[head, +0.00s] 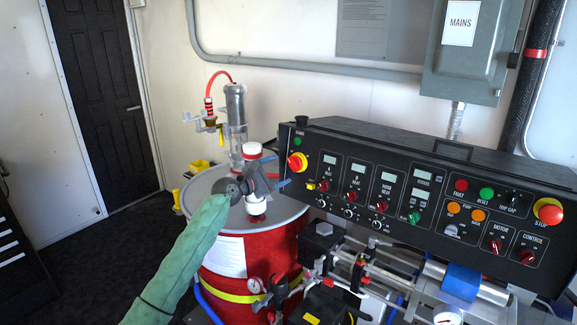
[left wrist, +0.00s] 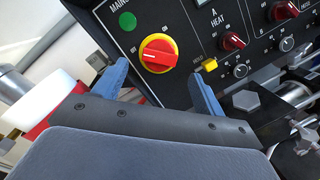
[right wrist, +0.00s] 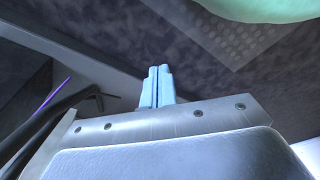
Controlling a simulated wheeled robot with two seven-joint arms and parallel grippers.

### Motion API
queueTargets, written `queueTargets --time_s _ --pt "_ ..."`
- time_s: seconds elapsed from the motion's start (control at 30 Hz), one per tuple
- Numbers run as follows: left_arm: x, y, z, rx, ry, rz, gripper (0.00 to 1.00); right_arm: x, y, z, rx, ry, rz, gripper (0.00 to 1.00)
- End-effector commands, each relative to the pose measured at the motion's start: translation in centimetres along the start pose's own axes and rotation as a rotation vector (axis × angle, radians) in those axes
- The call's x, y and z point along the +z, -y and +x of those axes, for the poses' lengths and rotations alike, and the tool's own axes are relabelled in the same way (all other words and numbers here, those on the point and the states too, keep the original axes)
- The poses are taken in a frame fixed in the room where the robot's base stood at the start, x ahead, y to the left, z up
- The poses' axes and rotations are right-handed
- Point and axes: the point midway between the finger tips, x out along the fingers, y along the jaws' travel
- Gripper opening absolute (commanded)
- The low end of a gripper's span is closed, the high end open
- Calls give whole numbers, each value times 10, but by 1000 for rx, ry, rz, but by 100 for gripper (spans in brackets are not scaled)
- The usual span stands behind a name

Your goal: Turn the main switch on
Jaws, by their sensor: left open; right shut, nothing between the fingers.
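The main switch (head: 297,162) is a red rotary knob on a round yellow plate at the left end of the black control panel. In the left wrist view the switch (left wrist: 158,54) has a white mark pointing left, toward a small label. My left gripper (head: 281,169) is open just in front of the switch. In the left wrist view its two blue fingers (left wrist: 160,69) stand apart, one on each side of the knob; I see no contact. My right gripper (right wrist: 158,69) is shut and empty, seen only in the right wrist view, away from the panel.
A green lamp (left wrist: 127,21) sits above the switch and a yellow button (left wrist: 210,64) to its right. A red drum (head: 225,250) with a grey lid stands below my left arm. Pipes and hoses crowd below the panel. A grey MAINS box (head: 470,60) hangs on the wall.

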Motion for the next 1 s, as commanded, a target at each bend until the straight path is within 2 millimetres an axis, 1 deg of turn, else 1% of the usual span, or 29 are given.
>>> queueTargets --time_s 0.03,0.1,0.33,0.5,0.77,0.8,0.87,1.0 --pt "3 -3 8 0 1 -1 71 4 -2 2 2 0 -2 0" --pt "3 -3 19 0 1 -1 71 9 -4 7 5 -4 -4 0" --pt "2 -2 45 1 1 1 71 22 -10 21 12 -18 -11 0" --pt "1 -1 53 1 0 2 71 28 -12 26 14 -23 -13 0" --pt "1 0 54 1 0 2 71 28 -13 27 14 -24 -13 0" --pt "1 0 54 1 0 2 67 28 -13 26 14 -24 -13 0" --pt "1 0 54 1 0 3 55 28 -13 26 14 -24 -13 0" --pt "1 0 54 1 0 2 28 29 -14 26 15 -24 -13 0"
